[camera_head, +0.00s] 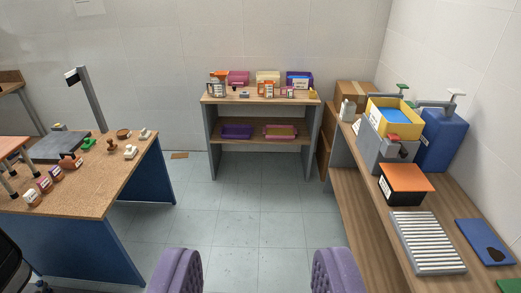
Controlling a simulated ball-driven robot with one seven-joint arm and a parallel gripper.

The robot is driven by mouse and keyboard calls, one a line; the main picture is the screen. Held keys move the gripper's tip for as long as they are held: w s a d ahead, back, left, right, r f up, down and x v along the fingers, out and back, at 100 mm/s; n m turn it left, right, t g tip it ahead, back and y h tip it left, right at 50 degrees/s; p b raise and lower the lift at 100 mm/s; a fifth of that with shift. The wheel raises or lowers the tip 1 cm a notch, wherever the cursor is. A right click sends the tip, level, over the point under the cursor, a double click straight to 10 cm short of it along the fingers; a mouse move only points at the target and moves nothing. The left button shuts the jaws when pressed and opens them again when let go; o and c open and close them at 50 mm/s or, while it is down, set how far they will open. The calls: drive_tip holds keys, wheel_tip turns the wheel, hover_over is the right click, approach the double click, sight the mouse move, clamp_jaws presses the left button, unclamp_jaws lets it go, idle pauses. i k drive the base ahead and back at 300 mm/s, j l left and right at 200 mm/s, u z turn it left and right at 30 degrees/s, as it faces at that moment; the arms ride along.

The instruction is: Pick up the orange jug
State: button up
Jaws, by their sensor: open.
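My gripper (257,265) shows at the bottom as two purple padded fingers, wide apart with only grey floor between them. It is open and empty, well short of the shelf unit (262,99) at the back wall. A small orange-yellow item (312,94) stands at the right end of that unit's top. It may be the orange jug, but it is too small to be sure. An orange bin (219,75) stands at the top's left end, with small packages in front. No other clear orange jug shape can be made out.
A cork-topped table (75,195) with small jars and stamps stands at left. A wooden bench (375,215) runs along the right, holding a white jug (347,110), an orange-topped black box (405,183) and a roller tray (427,242). Clear floor (240,210) lies between them.

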sight(269, 86)
drive_tip(key=i, duration=3.75)
drive_tip(key=i+j, duration=0.1)
drive_tip(key=i, duration=1.8)
drive_tip(key=l+z, duration=0.05)
drive_tip(key=l, duration=0.05)
